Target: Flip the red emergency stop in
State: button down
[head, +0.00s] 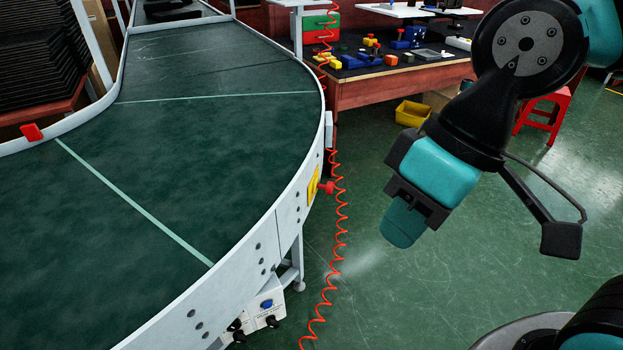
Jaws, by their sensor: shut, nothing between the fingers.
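The red emergency stop (326,188) sticks out to the right from a yellow plate (313,186) on the outer side of the conveyor's curved rail. A coiled red cable hangs just beside it. My gripper (402,228) is to the right of the stop and a little lower in the picture, pointing down and left. Its teal fingers are shut and empty. There is a clear gap in the picture between the gripper and the stop; the depth between them is hard to tell.
The curved green conveyor (190,120) fills the left. The coiled red cable (339,230) hangs down its outer side. A workbench (370,92) with parts stands behind, with a yellow bin (411,114) and a red stool (545,118) nearby. The floor below my gripper is clear.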

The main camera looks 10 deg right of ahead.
aim_at(328, 188)
jog(key=u, duration=0.6)
jog(key=k, duration=0.5)
jog(key=z, duration=0.6)
jog(key=i, duration=1.3)
jog(key=u, duration=0.4)
